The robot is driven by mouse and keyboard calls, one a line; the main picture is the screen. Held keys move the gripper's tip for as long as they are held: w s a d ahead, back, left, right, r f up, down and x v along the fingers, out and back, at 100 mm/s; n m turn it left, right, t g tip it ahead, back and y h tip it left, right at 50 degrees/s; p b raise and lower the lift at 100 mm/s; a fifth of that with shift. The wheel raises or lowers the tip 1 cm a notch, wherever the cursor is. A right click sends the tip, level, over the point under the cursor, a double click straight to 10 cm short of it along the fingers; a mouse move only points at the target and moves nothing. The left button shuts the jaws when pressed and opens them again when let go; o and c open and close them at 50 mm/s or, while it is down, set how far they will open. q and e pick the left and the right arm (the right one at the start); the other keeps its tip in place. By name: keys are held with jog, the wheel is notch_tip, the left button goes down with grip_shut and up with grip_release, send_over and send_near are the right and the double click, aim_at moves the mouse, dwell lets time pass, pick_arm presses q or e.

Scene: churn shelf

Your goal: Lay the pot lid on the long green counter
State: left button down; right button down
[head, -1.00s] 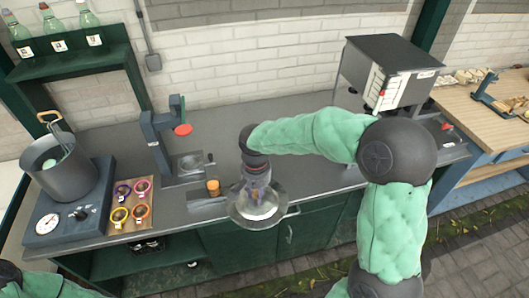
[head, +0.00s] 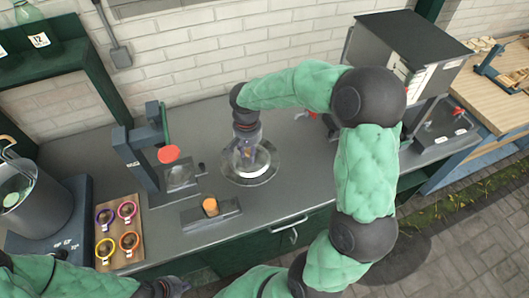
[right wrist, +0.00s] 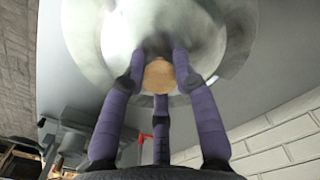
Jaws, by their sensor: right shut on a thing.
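The pot lid (head: 262,176) is round and shiny with a pale knob, shown close up in the right wrist view (right wrist: 90,40). My right gripper (head: 245,150) is shut on the knob, its purple fingers around it (right wrist: 160,72). The lid is level, over the grey top of the long green counter (head: 300,172), right of the red-topped stand. I cannot tell whether its rim touches the counter. My left gripper (head: 168,289) shows only partly at the bottom edge; its fingers are unclear.
A red-topped stand (head: 168,154), a small block with an orange piece (head: 210,207) and a wooden board with several coloured rings (head: 118,232) lie left of the lid. A grey pot (head: 30,205) stands far left. A grey box machine (head: 405,50) stands right. The counter behind the lid is clear.

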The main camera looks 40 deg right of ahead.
aim_at(265, 141)
jog(key=w+d+f, duration=0.1)
jog(key=d+f, duration=0.1)
jog(key=d, duration=0.1)
jog(key=w+d+f, duration=0.1)
jog(key=d+f, duration=0.1)
jog(key=w+d+f+b, duration=0.1)
jog(key=d+f, duration=0.2)
jog(key=shift+d+f, duration=0.1)
jog(key=shift+d, duration=0.2)
jog(key=shift+w+d+f, duration=0.1)
jog(key=shift+d+f, duration=0.05)
jog(key=shift+f, duration=0.05)
jog(key=shift+w+d+f+b, duration=0.15)
jog(key=shift+f+b, duration=0.35)
jog(key=shift+f, duration=1.25)
jog(key=shift+f, duration=0.2)
jog(key=c, duration=1)
grip_release()
jog(key=shift+o, duration=0.2)
